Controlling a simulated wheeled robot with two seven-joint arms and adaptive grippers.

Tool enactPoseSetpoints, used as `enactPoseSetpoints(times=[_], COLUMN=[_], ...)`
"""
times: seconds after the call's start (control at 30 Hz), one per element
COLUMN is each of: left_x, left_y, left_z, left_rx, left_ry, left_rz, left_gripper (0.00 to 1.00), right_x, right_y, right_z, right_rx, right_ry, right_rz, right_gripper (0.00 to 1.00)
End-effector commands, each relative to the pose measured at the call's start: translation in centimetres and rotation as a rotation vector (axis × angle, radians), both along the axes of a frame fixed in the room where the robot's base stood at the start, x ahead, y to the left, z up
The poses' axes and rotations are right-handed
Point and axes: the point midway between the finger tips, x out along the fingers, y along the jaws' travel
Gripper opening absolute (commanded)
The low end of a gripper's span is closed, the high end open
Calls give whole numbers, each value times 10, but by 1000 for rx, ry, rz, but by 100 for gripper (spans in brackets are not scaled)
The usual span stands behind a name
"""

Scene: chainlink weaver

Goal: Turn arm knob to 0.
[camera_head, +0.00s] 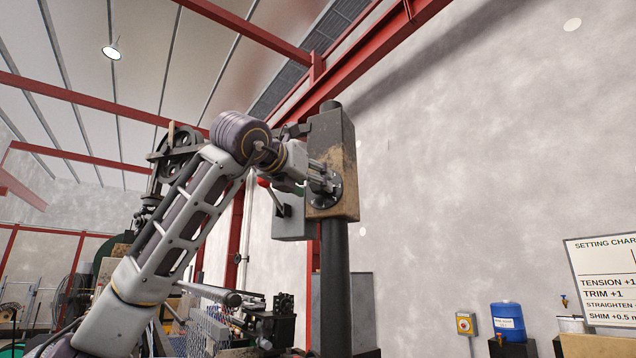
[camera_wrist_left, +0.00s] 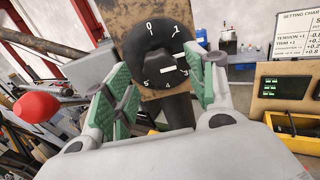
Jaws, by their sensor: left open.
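The arm knob is a black round dial (camera_wrist_left: 150,38) with white numerals, on the face of a worn box (camera_head: 334,150) atop a dark post. In the left wrist view the 0 is at its top, 1 at upper right, and 4 and 5 along the bottom. In the head view the gripper (camera_head: 318,176) covers part of the knob. My right gripper is not in view.
A red ball-ended lever (camera_wrist_left: 37,106) stands left of the gripper. A yellow bin (camera_wrist_left: 292,132) sits at right. Machinery crowds the lower left.

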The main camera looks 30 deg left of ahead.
Motion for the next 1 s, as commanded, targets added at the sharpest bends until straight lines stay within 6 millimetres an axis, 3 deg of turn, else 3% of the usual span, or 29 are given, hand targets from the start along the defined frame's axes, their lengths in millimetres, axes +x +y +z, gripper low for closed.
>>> enactPoseSetpoints(times=[0.3, 0.7, 1.0], left_x=[30, 34, 34], left_y=[3, 3, 3], left_z=[1, 0, 0], left_rx=[0, 0, 0], left_ry=[-1, -1, -1], left_rz=[0, 0, 0], left_gripper=[56, 56, 19], right_x=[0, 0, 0], right_y=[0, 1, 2], right_z=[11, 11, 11], right_rx=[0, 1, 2], right_ry=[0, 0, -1], right_rz=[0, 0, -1], right_gripper=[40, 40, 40])
